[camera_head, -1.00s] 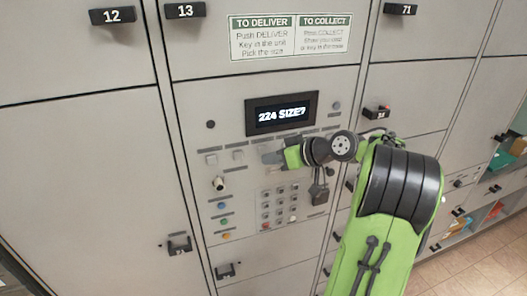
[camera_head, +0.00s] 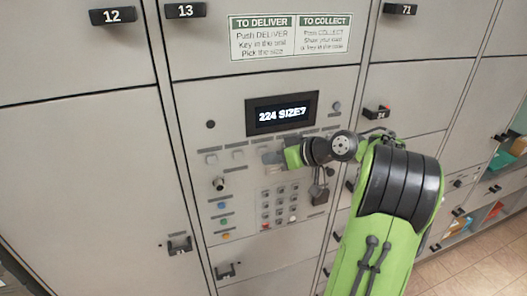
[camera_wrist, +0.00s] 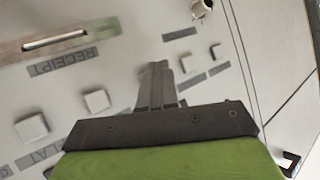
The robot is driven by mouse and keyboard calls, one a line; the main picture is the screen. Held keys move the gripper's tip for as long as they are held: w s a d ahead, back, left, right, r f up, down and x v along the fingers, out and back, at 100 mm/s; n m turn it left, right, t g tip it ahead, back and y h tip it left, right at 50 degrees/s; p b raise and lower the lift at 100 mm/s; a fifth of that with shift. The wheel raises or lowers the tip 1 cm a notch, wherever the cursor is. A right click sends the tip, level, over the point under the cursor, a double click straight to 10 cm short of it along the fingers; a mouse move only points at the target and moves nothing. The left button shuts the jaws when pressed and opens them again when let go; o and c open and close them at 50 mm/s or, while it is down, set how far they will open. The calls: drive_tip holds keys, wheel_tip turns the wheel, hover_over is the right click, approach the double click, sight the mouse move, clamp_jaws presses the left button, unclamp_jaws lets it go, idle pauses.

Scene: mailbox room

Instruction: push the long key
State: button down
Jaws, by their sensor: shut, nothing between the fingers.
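My gripper (camera_head: 268,158) is shut and empty, with its fingertips at the row of square size keys under the display. In the wrist view the shut fingers (camera_wrist: 157,72) point at the panel. Two pale keys, one at the far right (camera_wrist: 215,51) and one nearer the fingers (camera_wrist: 188,64), show to their right. Two more, a nearer key (camera_wrist: 97,100) and a far left key (camera_wrist: 30,128), show to their left. The fingers cover the panel between these pairs. I cannot read which key is the long one, nor tell whether the fingertips touch. The display (camera_head: 282,112) reads "224 SIZE?".
A number keypad (camera_head: 280,206) and a column of coloured buttons (camera_head: 224,221) are below the size keys. The receipt slot (camera_wrist: 55,40) is at the wrist view's upper left.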

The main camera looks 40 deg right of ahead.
drive_tip(key=shift+w, duration=0.2)
drive_tip(key=shift+w+d, duration=0.15)
drive_tip(key=shift+w, duration=0.1)
drive_tip(key=shift+w+d+p, duration=0.1)
drive_tip(key=shift+w+p, duration=0.25)
drive_tip(key=shift+p, duration=0.05)
idle(0.6)
drive_tip(key=shift+s, duration=0.15)
drive_tip(key=shift+s+a+b, duration=0.25)
drive_tip(key=shift+s+b, duration=0.3)
drive_tip(key=shift+s, duration=0.1)
drive_tip(key=shift+s+a+b, duration=0.25)
drive_tip(key=shift+s+b, duration=0.1)
drive_tip(key=shift+s, duration=0.45)
drive_tip(key=shift+s+a+b, duration=0.2)
drive_tip(key=shift+s+b, duration=0.2)
drive_tip(key=shift+s, duration=0.4)
drive_tip(key=shift+s+a+b, duration=0.25)
drive_tip(key=shift+s+b, duration=0.1)
drive_tip(key=shift+s, duration=0.45)
